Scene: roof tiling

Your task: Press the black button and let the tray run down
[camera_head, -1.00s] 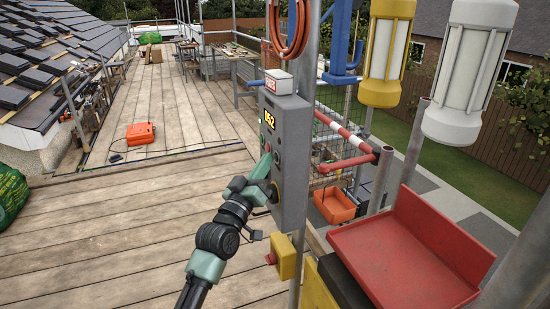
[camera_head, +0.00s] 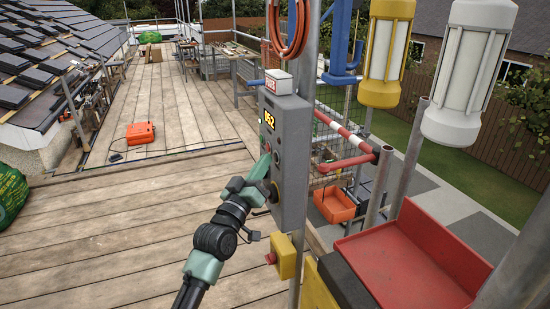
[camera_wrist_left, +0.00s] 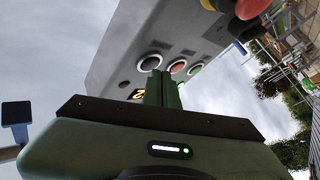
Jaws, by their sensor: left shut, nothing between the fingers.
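A grey control box (camera_head: 290,150) with a lit orange display (camera_head: 270,120) is mounted on a scaffold pole. My left gripper (camera_head: 266,160) is shut and empty, its tip up at the box's front face. In the left wrist view the closed green fingers (camera_wrist_left: 161,90) reach the box just beside a dark button (camera_wrist_left: 150,63), apparently the black one. The fingertips partly overlap its edge; whether they touch it I cannot tell. A red button (camera_wrist_left: 178,67) and a green one (camera_wrist_left: 195,69) sit beside it. The red tray (camera_head: 410,260) is at the lower right. My right gripper is out of view.
A yellow box with a red button (camera_head: 286,257) hangs below the control box. A yellow lantern-like cylinder (camera_head: 386,55) and a white one (camera_head: 466,75) hang above the tray. An orange bin (camera_head: 335,206) is beyond the pole. The plank deck (camera_head: 110,225) at left is mostly clear.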

